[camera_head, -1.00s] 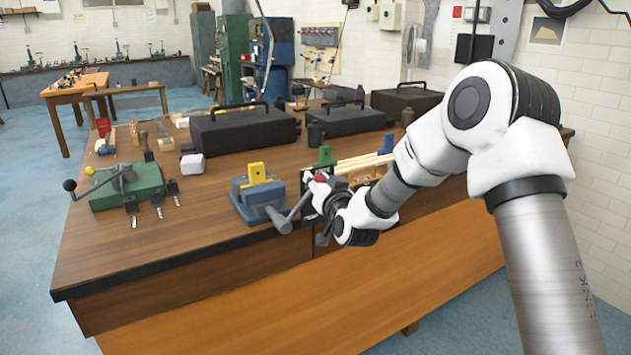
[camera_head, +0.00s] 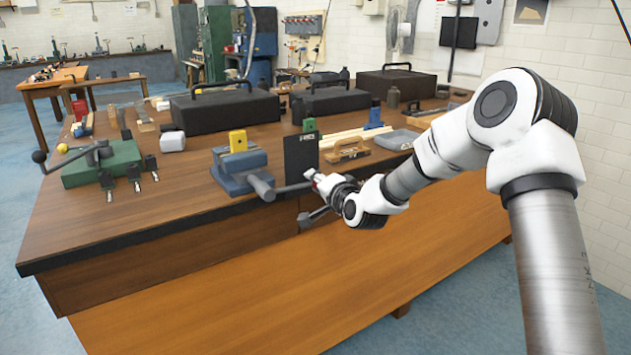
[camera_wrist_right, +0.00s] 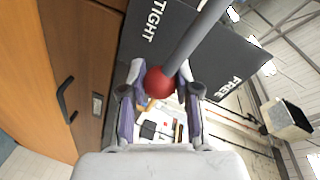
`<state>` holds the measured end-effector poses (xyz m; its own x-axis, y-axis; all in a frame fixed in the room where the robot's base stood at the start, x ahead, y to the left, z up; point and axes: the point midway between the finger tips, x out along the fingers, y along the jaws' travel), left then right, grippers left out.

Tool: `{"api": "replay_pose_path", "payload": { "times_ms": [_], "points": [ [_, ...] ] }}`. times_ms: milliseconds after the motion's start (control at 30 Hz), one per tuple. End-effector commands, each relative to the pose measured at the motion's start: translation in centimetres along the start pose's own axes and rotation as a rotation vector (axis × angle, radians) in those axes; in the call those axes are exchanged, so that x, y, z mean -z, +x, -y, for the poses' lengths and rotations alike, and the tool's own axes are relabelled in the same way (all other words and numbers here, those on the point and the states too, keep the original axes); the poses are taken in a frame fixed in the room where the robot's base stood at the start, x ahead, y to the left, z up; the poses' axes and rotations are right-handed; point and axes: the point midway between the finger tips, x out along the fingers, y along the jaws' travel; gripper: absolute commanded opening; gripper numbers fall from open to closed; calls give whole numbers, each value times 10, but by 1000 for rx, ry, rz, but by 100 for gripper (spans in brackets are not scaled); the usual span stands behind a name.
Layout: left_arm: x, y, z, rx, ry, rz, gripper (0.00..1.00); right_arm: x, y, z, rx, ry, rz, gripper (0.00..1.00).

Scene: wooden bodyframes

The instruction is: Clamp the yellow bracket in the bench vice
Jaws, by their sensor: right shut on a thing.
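The yellow bracket (camera_head: 238,141) stands upright in the jaws of the blue-grey bench vice (camera_head: 232,178) near the bench's front edge. Whether the jaws press on it I cannot tell. The vice's grey handle (camera_head: 292,188) points right, nearly level. My right gripper (camera_head: 316,180) is at the handle's outer end; the wrist view shows its fingers (camera_wrist_right: 158,95) shut on the red ball knob (camera_wrist_right: 158,82). A dark panel (camera_head: 299,156) stands behind it, marked TIGHT and FREE in the wrist view (camera_wrist_right: 165,35). My left gripper is not in view.
A green fixture (camera_head: 100,168) with a lever and black clamps stands at the left. Black cases (camera_head: 225,112) line the back. A wooden piece (camera_head: 347,150), a blue block (camera_head: 375,112) and a grey tray (camera_head: 397,140) lie right of the panel. The front-left bench top is clear.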

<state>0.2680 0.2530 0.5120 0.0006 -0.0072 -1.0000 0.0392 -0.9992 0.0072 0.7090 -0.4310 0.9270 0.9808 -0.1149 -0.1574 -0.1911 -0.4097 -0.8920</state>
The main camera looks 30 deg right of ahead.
Motion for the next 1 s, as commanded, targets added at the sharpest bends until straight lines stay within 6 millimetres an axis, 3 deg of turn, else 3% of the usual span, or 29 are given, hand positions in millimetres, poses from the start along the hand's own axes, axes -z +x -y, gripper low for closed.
{"api": "replay_pose_path", "payload": {
  "times_ms": [100, 400, 1000],
  "points": [
    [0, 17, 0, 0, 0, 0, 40, -9, 3, -16, -5, 91, 18, 0],
    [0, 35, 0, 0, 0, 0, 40, -22, 5, -30, -11, 254, 50, 0],
    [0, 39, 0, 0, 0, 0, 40, -26, 5, -32, -12, 308, 61, 0]
  ]
}}
